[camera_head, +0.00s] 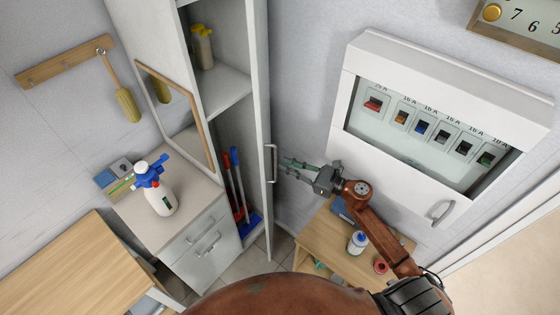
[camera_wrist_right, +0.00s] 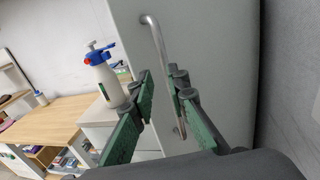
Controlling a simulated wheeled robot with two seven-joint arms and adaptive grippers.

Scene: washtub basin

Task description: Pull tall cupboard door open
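The tall cupboard (camera_head: 223,88) stands open in the head view, with its shelf and inside showing. Its white door (camera_head: 256,75) is swung out and seen nearly edge-on; it also fills the middle of the right wrist view (camera_wrist_right: 215,45). The door's metal bar handle (camera_head: 273,163) is upright. My right gripper (camera_head: 284,168) is open just to the right of the handle, fingers pointing at it. In the right wrist view the handle (camera_wrist_right: 156,40) runs down between the green fingertips (camera_wrist_right: 160,82), nearer the right one. I cannot tell whether they touch. My left gripper is not in view.
A fuse box (camera_head: 440,110) hangs on the wall right of the door. A small wooden table (camera_head: 315,245) with bottles stands below my right arm. A low cabinet (camera_head: 185,225) with a spray bottle (camera_head: 160,198) stands left of the cupboard. Brooms (camera_head: 236,185) stand inside it.

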